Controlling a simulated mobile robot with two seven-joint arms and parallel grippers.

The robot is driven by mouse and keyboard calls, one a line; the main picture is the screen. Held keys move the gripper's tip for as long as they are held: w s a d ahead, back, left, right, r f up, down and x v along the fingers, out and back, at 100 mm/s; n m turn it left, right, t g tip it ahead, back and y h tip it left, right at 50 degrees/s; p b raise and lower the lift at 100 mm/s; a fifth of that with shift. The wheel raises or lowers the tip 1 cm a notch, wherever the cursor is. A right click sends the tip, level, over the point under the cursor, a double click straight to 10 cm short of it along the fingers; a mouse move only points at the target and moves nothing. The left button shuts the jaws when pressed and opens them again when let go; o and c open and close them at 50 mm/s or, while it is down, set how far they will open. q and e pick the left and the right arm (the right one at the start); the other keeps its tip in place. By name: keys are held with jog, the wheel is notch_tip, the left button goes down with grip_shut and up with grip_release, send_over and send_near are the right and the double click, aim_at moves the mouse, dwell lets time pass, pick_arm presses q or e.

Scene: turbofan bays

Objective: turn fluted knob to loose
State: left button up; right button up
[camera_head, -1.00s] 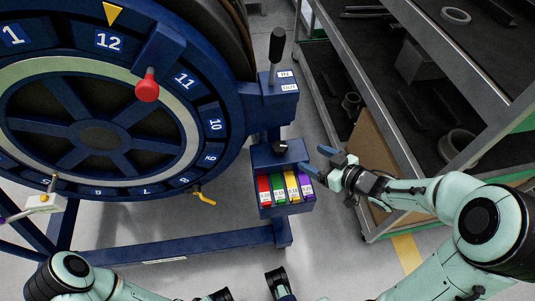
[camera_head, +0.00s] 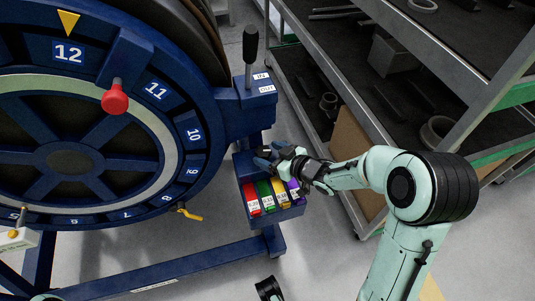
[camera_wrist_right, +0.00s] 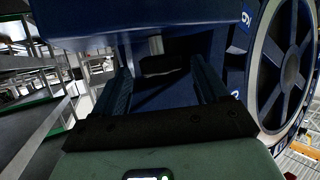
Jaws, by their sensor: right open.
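My right gripper (camera_head: 264,157) is open over the small blue box below the lever unit, its fingers pointing left. In the head view the gripper covers the top of this box (camera_head: 243,165), where a black knob sits, so the knob is hidden. In the right wrist view my two dark blue fingers (camera_wrist_right: 163,88) are spread wide. A dark, shaded shape (camera_wrist_right: 170,58) lies beyond and between them; I cannot make out flutes or whether a finger touches it.
Red, green, yellow and purple labelled blocks (camera_head: 268,196) sit just below the gripper. A black upright lever (camera_head: 250,48) stands above. The big blue numbered wheel (camera_head: 160,70) with a red knob (camera_head: 115,99) is at left. A grey shelf rack (camera_head: 350,95) stands at right.

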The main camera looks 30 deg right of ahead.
jog(key=shift+w+a+f, duration=0.15)
jog(key=shift+w+f, duration=0.05)
jog(key=shift+w, duration=0.25)
pick_arm(q)
jog(key=shift+w+f, duration=0.1)
pick_arm(e)
jog(key=c, duration=1)
